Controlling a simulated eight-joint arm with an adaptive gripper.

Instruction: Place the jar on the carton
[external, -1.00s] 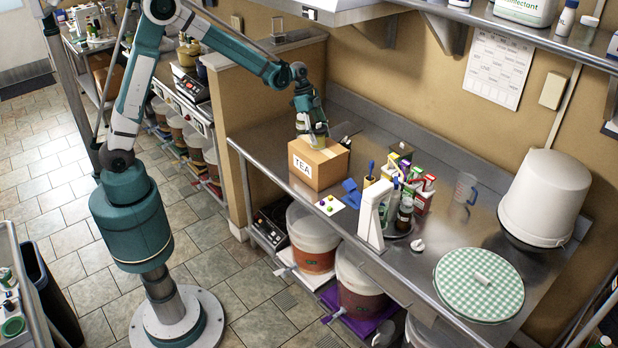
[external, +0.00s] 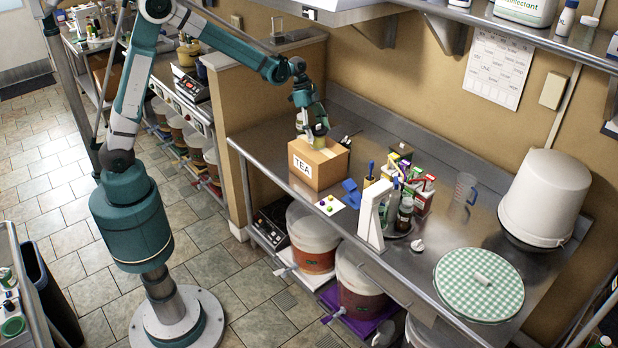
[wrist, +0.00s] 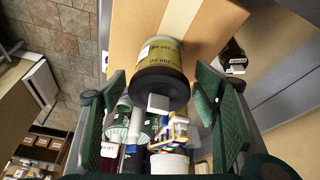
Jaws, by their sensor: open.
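The cardboard carton (external: 321,166), marked TEA, sits on the steel counter near its left end. The jar (external: 320,130), with a yellowish body, stands at the carton's top, just under my gripper (external: 312,121). In the wrist view the jar (wrist: 164,60) is upright against the carton's taped top (wrist: 216,25), its dark lid towards me. My gripper (wrist: 164,104) is open, with one green finger on each side of the lid and visible gaps between. The jar's base contact is partly hidden.
Several bottles and small boxes (external: 401,190) stand to the right of the carton, beside a white stand (external: 372,214). A blue item (external: 350,192) and a white card with coloured dots (external: 330,205) lie in front. The wall is behind.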

